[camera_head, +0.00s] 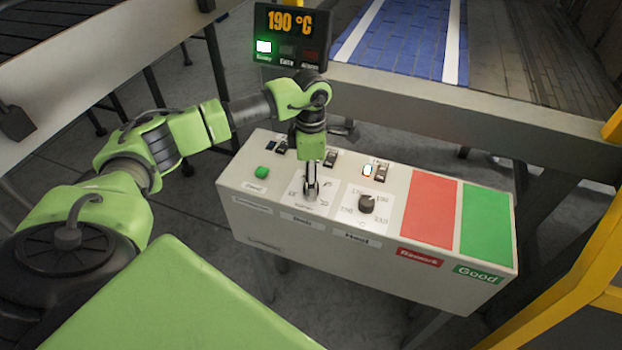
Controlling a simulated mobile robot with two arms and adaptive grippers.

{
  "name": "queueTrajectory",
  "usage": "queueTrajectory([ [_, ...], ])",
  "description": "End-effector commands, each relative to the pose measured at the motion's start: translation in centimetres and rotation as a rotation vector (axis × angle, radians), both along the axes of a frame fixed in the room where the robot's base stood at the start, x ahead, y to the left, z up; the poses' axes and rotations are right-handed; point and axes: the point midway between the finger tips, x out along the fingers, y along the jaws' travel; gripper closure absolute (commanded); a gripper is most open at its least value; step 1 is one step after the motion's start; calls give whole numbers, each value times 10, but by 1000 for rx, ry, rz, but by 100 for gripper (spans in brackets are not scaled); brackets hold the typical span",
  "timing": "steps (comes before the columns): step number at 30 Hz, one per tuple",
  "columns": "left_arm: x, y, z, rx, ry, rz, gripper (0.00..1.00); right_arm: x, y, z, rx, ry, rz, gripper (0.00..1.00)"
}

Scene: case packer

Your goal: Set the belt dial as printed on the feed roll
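A white control box stands in the middle of the view, with two square dial plates on its top. The left dial plate (323,205), which looks like the belt dial's, has printed marks around it, and my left gripper (311,192) points down over its middle. The fingers hide the knob there, and I see them almost edge-on, so I cannot tell whether they are closed on it. The right dial plate has a dark round knob (366,204) with numbers around it and a label below that seems to read Heat. I cannot make out a feed roll or its print. My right gripper is not in view.
A green button (262,172) and several small switches sit on the box top. A red pad (430,205) and a green pad (487,222) lie at its right. A display (291,36) reads 190 °C with a green lamp lit. A blue belt (405,45) runs behind.

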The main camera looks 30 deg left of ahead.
Motion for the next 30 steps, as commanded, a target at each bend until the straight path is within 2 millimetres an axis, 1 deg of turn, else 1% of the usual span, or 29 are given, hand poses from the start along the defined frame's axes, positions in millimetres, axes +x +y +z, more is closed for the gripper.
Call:
queueTrajectory([
  [1, 0, 0, 0, 0, 0, 0, 56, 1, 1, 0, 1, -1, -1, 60],
  [2, 0, 0, 0, 0, 0, 0, 58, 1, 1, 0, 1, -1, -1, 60],
  [3, 0, 0, 0, 0, 0, 0, 69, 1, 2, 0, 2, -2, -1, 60],
  [5, 0, 0, 0, 0, 0, 0, 84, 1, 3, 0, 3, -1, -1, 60],
  [6, 0, 0, 0, 0, 0, 0, 94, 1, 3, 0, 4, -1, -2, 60],
  [14, 0, 0, 0, 0, 0, -9, 94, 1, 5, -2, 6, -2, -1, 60],
  [20, 1, 0, -1, 1, -1, -68, 94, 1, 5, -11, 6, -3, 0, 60],
  [26, 1, 0, -3, 1, -4, -201, 94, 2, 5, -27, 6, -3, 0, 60],
  [30, 2, 0, -3, 2, -4, -326, 94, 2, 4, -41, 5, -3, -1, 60],
])
